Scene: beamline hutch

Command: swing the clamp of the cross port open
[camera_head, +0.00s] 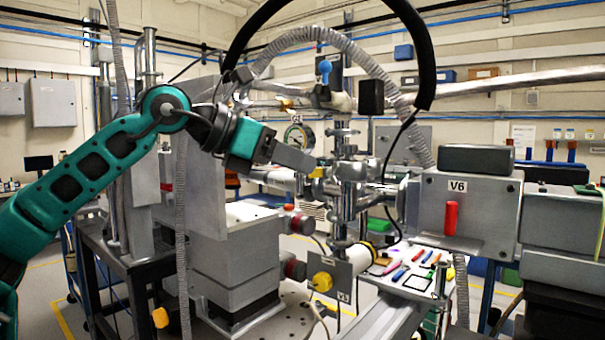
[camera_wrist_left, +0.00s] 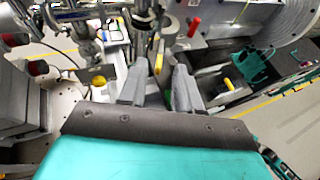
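The chrome vacuum cross (camera_head: 350,195) stands upright near the middle of the head view, with flanges and ring-shaped joints along it. Which ring is the clamp, and whether it is closed, I cannot make out. My left gripper (camera_head: 308,163) reaches in from the left at the height of the upper cross, beside it; contact cannot be judged. In the left wrist view the two fingers of my left gripper (camera_wrist_left: 160,66) stand apart with a gap between them, and nothing is visibly held. Chrome fittings (camera_wrist_left: 142,22) show beyond the fingertips. My right gripper is not seen.
A grey V6 valve box (camera_head: 480,205) with a red handle stands right of the cross. A plate with a yellow knob (camera_head: 320,281) sits below. A round gauge (camera_head: 298,137) is behind the gripper. A corrugated hose (camera_head: 372,68) arches overhead. Tools lie on a tray (camera_head: 418,282).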

